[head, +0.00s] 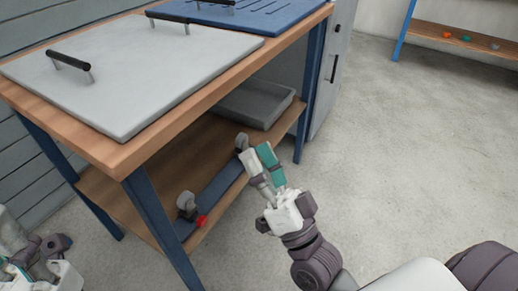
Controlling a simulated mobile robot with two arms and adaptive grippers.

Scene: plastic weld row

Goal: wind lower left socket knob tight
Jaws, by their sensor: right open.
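On the lower shelf, a blue bar (215,190) carries a grey round fitting (186,203) at its near left end and another grey fitting (241,142) at its far end. A small red knob (201,221) sits beside the near left fitting. I cannot tell how tight it is. My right gripper (259,151) is open and empty, with its fingertips close to the far fitting and well away from the red knob. Any knob at the far fitting is not visible, perhaps hidden by the fingers. My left gripper (30,268) is partly cut off at the lower left corner.
The wooden bench top (120,153) overhangs the shelf, and a blue leg (160,230) stands near the red knob. A grey tray (253,104) lies further back on the shelf. A grey plate (140,70) with black handles lies on top. The floor at right is clear.

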